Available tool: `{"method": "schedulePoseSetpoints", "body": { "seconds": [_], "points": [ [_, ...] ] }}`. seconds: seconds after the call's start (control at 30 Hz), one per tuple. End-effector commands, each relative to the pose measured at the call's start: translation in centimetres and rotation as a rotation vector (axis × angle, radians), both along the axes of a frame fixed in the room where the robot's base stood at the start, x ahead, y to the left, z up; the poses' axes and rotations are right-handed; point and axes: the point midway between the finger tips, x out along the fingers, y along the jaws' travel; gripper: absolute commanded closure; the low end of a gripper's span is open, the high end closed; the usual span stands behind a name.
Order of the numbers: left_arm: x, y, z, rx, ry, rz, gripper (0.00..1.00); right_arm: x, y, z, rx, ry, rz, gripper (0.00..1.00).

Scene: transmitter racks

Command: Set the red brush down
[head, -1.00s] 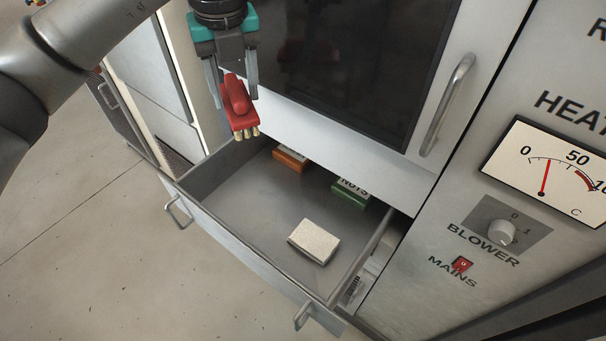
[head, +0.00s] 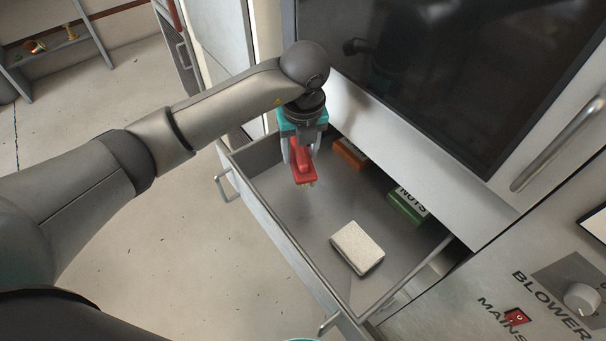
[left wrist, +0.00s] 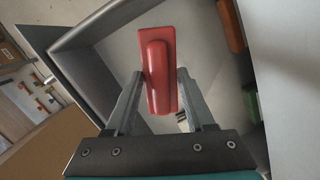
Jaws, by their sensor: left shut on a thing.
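The red brush (head: 301,168) is held between the fingers of my left gripper (head: 301,152), with its pale bristle tips pointing down. In the head view, the brush is over the left back part of the open drawer (head: 262,205). In the left wrist view the brush (left wrist: 159,70) sits between the two fingers, with the drawer's grey inside behind it. I cannot tell whether the bristles touch the drawer floor.
In the drawer lie a white block (head: 357,248), an orange box (head: 350,153) and a green box marked NUTS (head: 408,206). The drawer floor between the brush and the white block is clear. The cabinet front (head: 420,160) rises behind the drawer.

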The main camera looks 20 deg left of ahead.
Motion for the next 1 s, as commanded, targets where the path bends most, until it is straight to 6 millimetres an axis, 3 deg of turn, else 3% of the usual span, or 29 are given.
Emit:
{"method": "schedulePoseSetpoints", "body": {
  "seconds": [0.1, 0.33, 0.6, 0.97, 1.0],
  "points": [
    [-0.1, 0.0, -2.3, 0.001, 0.002, -0.002, 0.98, 0.0, 0.1, -0.5, 0.002, 0.000, -0.001, 0.50],
    [0.0, 0.0, -3.8, 0.001, 0.000, -0.001, 0.98, 0.0, 0.2, -0.7, 0.003, 0.001, -0.001, 0.50],
    [0.0, 0.0, -7.5, 0.000, 0.001, -0.001, 0.98, 0.0, 0.2, -1.5, 0.003, 0.001, 0.000, 0.50],
    [0.0, 0.0, -7.8, 0.001, -0.001, -0.001, 0.98, -0.1, 0.2, -1.7, 0.002, 0.000, 0.000, 0.50],
    [0.0, 0.0, -7.8, 0.001, -0.001, -0.001, 0.43, -0.1, 0.2, -1.6, 0.002, 0.000, 0.000, 0.50]
  ]
}}
